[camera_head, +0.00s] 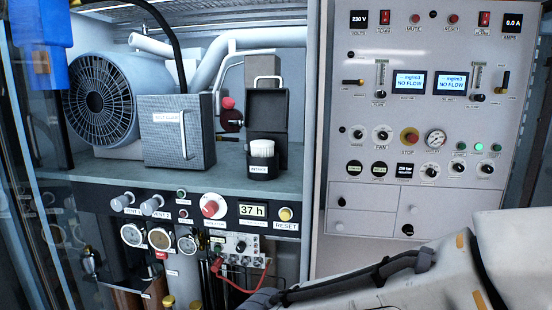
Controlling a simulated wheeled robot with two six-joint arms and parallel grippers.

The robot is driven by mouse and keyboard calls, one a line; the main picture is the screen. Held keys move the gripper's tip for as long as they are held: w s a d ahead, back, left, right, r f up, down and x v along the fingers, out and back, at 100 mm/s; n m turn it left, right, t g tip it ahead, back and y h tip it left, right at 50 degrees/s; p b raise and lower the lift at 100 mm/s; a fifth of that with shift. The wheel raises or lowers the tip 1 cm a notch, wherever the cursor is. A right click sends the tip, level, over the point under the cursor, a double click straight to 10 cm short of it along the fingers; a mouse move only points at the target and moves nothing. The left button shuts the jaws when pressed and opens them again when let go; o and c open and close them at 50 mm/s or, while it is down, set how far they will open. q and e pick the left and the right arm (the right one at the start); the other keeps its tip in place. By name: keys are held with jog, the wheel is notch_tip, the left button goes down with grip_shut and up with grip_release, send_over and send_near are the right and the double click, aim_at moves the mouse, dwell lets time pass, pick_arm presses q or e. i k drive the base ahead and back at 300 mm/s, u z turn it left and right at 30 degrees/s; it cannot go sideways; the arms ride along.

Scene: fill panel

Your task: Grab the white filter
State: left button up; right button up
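The white filter (262,148) is a short, pale, ribbed cylinder. It stands upright in a small black box (263,168) whose lid is open at the back. The box sits on the grey shelf, right of a grey case. The filter's top and upper side show; its lower part is hidden by the box front. Neither of my grippers is in view, and nothing is touching the filter.
A grey case (177,130) with a handle and a round fan unit (103,99) stand left on the shelf (220,181). A control panel (418,120) is at right. A pale link with a black cable covers the lower right. A blue object (40,24) hangs upper left.

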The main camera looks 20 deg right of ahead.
aim_at(260, 148)
jog(key=z, duration=0.5)
jog(key=i, duration=0.4)
jog(key=u, duration=1.55)
jog(key=k, duration=0.35)
jog(key=z, duration=0.3)
jog(key=i, duration=0.3)
